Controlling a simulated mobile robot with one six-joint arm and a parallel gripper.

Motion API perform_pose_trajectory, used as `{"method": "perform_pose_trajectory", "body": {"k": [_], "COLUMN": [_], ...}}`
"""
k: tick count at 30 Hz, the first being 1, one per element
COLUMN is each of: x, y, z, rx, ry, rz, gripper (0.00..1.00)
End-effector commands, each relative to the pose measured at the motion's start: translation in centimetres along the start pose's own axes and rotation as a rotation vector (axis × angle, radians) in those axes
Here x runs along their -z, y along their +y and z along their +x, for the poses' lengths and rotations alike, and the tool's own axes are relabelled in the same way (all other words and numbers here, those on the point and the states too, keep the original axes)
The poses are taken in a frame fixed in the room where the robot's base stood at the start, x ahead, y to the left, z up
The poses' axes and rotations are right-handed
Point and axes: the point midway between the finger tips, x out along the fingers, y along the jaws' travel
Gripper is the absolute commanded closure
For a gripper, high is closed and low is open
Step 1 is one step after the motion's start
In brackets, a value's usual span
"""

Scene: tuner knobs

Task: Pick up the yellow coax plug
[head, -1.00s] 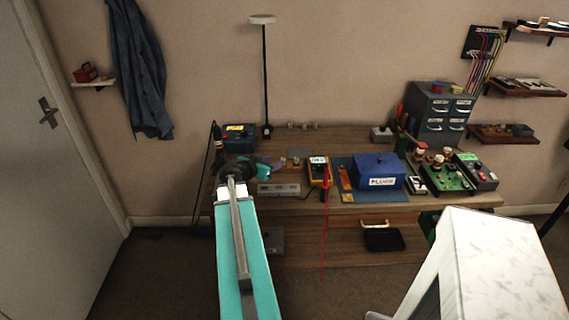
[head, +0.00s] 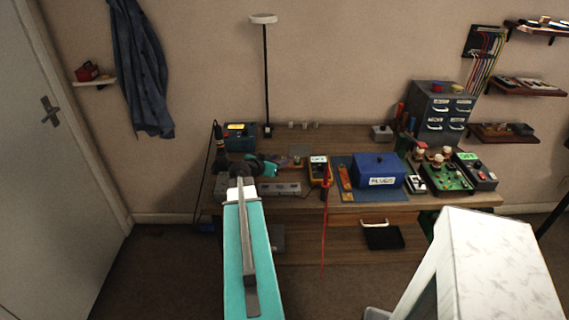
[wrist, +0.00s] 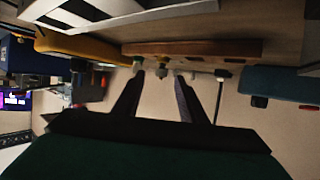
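I cannot make out the yellow coax plug for certain in either view. Several small pale pieces (head: 304,125) stand in a row at the back of the workbench (head: 345,133), too small to tell their colours. In the wrist view, which is upside down, small dark-looking pieces (wrist: 163,70) show beyond and between my fingertips, apart from them. My gripper (wrist: 160,80) is open, with two dark fingers spread and nothing between them. In the head view my gripper (head: 276,166) is over the left part of the bench, partly hidden by my own arm.
A blue box labelled PLUGS (head: 378,169) stands mid-bench beside a yellow multimeter (head: 319,170). A lamp post (head: 266,75) and a dark blue case (head: 240,137) stand back left. A drawer cabinet (head: 438,108) and a green circuit board (head: 447,179) are at right.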

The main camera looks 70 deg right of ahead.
Motion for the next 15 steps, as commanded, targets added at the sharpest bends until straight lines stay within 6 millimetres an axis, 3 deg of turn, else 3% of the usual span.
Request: {"method": "perform_pose_trajectory", "body": {"k": [15], "x": [-0.1], "y": [-0.2], "z": [4.4], "rx": [-0.003], "ry": [-0.001], "rz": [0.001], "gripper": [0.62]}}
